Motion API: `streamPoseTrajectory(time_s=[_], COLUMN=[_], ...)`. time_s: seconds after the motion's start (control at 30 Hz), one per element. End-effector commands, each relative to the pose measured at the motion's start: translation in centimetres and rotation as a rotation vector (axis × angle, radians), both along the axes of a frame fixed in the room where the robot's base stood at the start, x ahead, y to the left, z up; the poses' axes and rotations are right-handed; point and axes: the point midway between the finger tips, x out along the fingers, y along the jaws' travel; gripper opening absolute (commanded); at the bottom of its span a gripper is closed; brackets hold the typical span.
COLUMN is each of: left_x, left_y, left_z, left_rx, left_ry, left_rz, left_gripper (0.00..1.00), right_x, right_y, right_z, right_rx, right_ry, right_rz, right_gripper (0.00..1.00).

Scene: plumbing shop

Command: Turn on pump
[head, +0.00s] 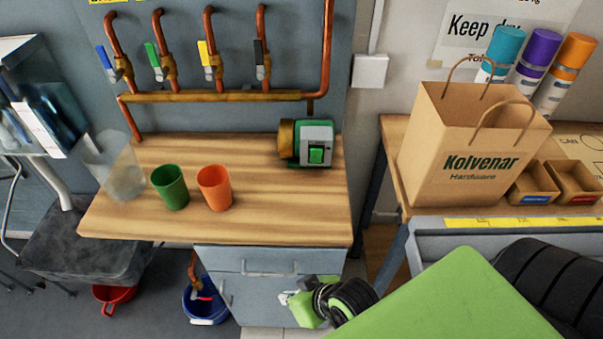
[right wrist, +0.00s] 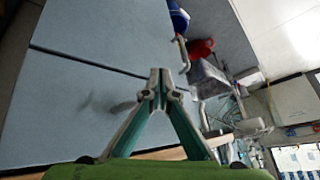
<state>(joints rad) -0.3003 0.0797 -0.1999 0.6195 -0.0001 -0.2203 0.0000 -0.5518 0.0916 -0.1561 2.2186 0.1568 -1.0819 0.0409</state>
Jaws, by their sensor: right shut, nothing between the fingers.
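The pump (head: 306,143) sits at the back right of the wooden counter (head: 270,215), with a brass-coloured round end on its left and a grey box face. A green switch (head: 316,155) is on that face; I cannot tell its position. My right gripper (head: 286,298) is low in front of the grey cabinet under the counter, well below and apart from the pump. In the right wrist view its fingers (right wrist: 159,82) meet at the tips, shut and empty, before the grey cabinet front (right wrist: 110,35). My left gripper is not in view.
A green cup (head: 170,188), an orange cup (head: 214,188) and a clear container (head: 116,170) stand on the counter's left. Copper pipes with coloured valve handles run above. A paper bag (head: 470,140) stands on the right table. The counter before the pump is clear.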

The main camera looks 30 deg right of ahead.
Motion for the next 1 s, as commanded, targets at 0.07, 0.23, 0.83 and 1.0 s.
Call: streamPoseTrajectory(time_s=[0.07,0.23,0.83,1.0], left_x=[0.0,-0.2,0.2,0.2], left_y=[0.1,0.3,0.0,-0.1], left_z=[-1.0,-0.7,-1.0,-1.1], left_rx=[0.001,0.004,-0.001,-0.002], left_ry=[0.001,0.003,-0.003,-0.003], left_rz=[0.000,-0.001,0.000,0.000], left_gripper=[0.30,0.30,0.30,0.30], right_x=[0.9,3.7,10.6,10.9], right_y=[1.3,4.1,3.6,-0.2], right_z=[2.3,5.2,17.1,19.2], right_rx=[0.063,0.228,0.853,1.010], right_ry=[-0.068,-0.205,-0.694,-0.828], right_rz=[-0.006,-0.061,-0.493,-0.698], right_gripper=[0.00,0.00,0.00,0.00])
